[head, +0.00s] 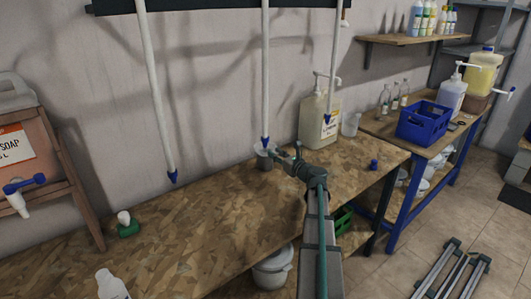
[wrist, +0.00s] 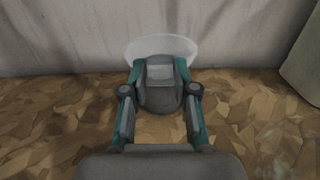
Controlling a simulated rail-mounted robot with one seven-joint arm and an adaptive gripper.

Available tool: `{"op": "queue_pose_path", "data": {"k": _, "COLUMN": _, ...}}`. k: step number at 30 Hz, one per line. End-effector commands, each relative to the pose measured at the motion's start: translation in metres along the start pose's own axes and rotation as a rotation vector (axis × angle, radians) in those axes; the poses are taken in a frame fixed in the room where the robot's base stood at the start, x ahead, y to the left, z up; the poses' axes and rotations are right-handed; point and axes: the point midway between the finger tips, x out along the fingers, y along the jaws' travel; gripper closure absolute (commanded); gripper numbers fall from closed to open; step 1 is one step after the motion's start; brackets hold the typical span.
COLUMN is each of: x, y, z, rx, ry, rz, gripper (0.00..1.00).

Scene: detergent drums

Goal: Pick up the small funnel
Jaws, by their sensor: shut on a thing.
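The small funnel (head: 264,153) shows in the head view as a pale greyish piece at the far side of the wooden bench, just below the blue tip of the middle white hose. In the wrist view its wide, translucent rim (wrist: 160,46) spreads beyond the fingertips, in front of the wall. My gripper (head: 277,156) reaches it from the right in the head view. In the wrist view my gripper (wrist: 160,72) is shut on the funnel. The funnel's lower part is hidden behind the fingers. I cannot tell whether it touches the bench.
White hoses with blue tips (head: 265,143) hang over the bench (head: 200,225). A large pump jug (head: 316,120) and a clear jug (head: 350,124) stand right of my gripper. A blue cap (head: 374,164) and a green-based bottle (head: 127,225) are on the bench. Its middle is clear.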

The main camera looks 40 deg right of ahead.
Motion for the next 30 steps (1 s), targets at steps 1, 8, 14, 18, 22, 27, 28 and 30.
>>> {"op": "queue_pose_path", "data": {"k": 1, "x": 0.0, "y": 0.0, "z": 0.0, "rx": 0.0, "ry": 0.0, "rz": 0.0, "gripper": 0.89}}
{"op": "queue_pose_path", "data": {"k": 8, "x": 0.0, "y": 0.0, "z": 0.001, "rx": 0.0, "ry": 0.0, "rz": 0.0, "gripper": 0.89}}
{"op": "queue_pose_path", "data": {"k": 14, "x": 0.0, "y": 0.0, "z": 0.011, "rx": 0.0, "ry": -0.001, "rz": 0.0, "gripper": 0.89}}
{"op": "queue_pose_path", "data": {"k": 18, "x": 0.0, "y": 0.0, "z": 0.027, "rx": -0.002, "ry": -0.001, "rz": 0.0, "gripper": 0.89}}
{"op": "queue_pose_path", "data": {"k": 22, "x": -0.013, "y": 0.008, "z": 0.046, "rx": -0.002, "ry": -0.002, "rz": 0.0, "gripper": 0.89}}
{"op": "queue_pose_path", "data": {"k": 27, "x": -0.037, "y": 0.023, "z": 0.079, "rx": -0.003, "ry": -0.002, "rz": -0.001, "gripper": 0.89}}
{"op": "queue_pose_path", "data": {"k": 28, "x": -0.041, "y": 0.025, "z": 0.085, "rx": -0.004, "ry": -0.003, "rz": -0.001, "gripper": 0.89}}
{"op": "queue_pose_path", "data": {"k": 30, "x": -0.055, "y": 0.034, "z": 0.096, "rx": -0.003, "ry": -0.001, "rz": -0.001, "gripper": 0.89}}
